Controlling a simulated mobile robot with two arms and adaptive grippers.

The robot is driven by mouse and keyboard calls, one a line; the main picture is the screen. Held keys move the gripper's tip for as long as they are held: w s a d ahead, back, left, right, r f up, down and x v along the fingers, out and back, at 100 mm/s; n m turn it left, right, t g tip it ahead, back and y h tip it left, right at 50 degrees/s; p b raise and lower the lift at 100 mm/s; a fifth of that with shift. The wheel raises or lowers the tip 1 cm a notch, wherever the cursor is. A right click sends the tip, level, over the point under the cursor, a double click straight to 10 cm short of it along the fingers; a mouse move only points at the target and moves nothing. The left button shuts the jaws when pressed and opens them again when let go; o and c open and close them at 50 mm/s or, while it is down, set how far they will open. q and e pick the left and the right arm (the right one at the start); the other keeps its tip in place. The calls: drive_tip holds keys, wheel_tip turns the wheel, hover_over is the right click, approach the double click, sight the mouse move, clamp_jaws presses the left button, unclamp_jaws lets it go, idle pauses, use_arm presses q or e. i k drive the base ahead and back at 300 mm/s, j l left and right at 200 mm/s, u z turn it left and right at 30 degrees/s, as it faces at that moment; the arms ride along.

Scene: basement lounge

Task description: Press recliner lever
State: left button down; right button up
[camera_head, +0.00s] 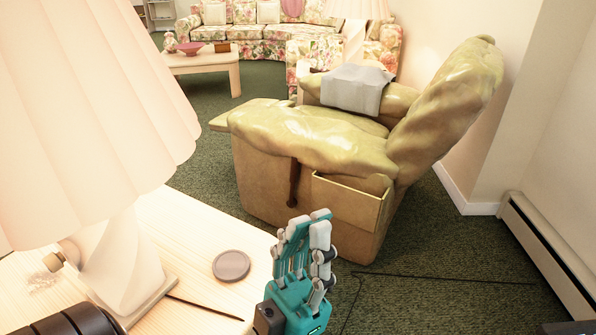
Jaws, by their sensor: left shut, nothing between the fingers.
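A yellow-green padded recliner (310,135) stands in the middle of the view, its side facing me and its back leaning to the right. A dark brown lever (294,184) is on its near side, below the armrest and left of a side pocket (350,200). It points roughly up and down. My left gripper (307,222), teal and grey, is at the bottom centre with its fingers pointing up. It is shut and empty. In the picture it lies below and slightly right of the lever, with a visible gap between them. My right gripper is not in view.
A wooden side table (205,235) at the lower left holds a large lamp (90,120) and a round coaster (231,265). A cord (440,277) lies on the green carpet. A baseboard heater (545,250) runs along the right wall. A floral sofa (260,30) stands behind.

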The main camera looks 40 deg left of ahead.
sight(292, 203)
drive_tip(key=i+l+u, duration=0.3)
drive_tip(key=i+u, duration=0.15)
drive_tip(key=i+l+u, duration=0.55)
drive_tip(key=u, duration=0.25)
drive_tip(key=i+l+u, duration=0.4)
drive_tip(key=u, duration=0.25)
drive_tip(key=i+l, duration=0.05)
drive_tip(key=i, duration=0.05)
